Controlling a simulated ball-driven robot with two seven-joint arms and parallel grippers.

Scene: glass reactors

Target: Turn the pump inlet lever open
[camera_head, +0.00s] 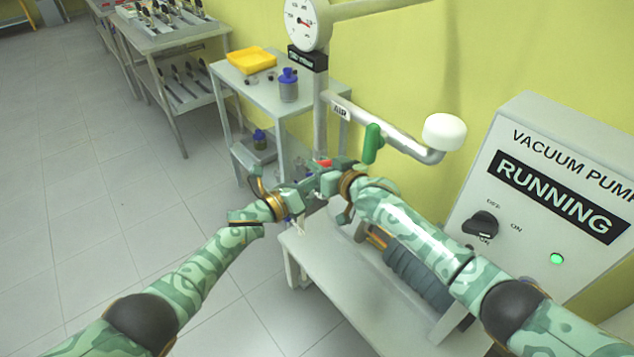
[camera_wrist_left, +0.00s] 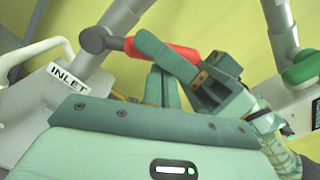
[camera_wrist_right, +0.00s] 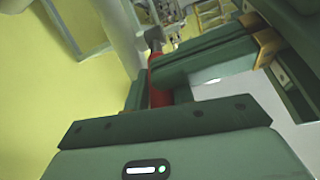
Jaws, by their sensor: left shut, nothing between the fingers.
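The red inlet lever (camera_wrist_left: 185,51) runs from a grey valve hub beside the INLET label (camera_wrist_left: 68,78) in the left wrist view. My right gripper (camera_wrist_right: 158,92) has a finger on each side of the red lever (camera_wrist_right: 156,70) and appears closed on it. My left gripper (camera_wrist_left: 161,82) is shut and empty just below the lever, close against my right gripper. In the head view only a small red part of the lever (camera_head: 325,163) shows above the two grippers, which hide the rest.
A green lever (camera_head: 372,143) sits on the AIR pipe (camera_head: 385,135) just above my right wrist. The vacuum pump panel (camera_head: 555,190) reads RUNNING, with a lit green lamp. A side table (camera_head: 320,75) with a yellow tray (camera_head: 251,60) and a blue-capped bottle (camera_head: 288,88) stands behind. The floor at left is clear.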

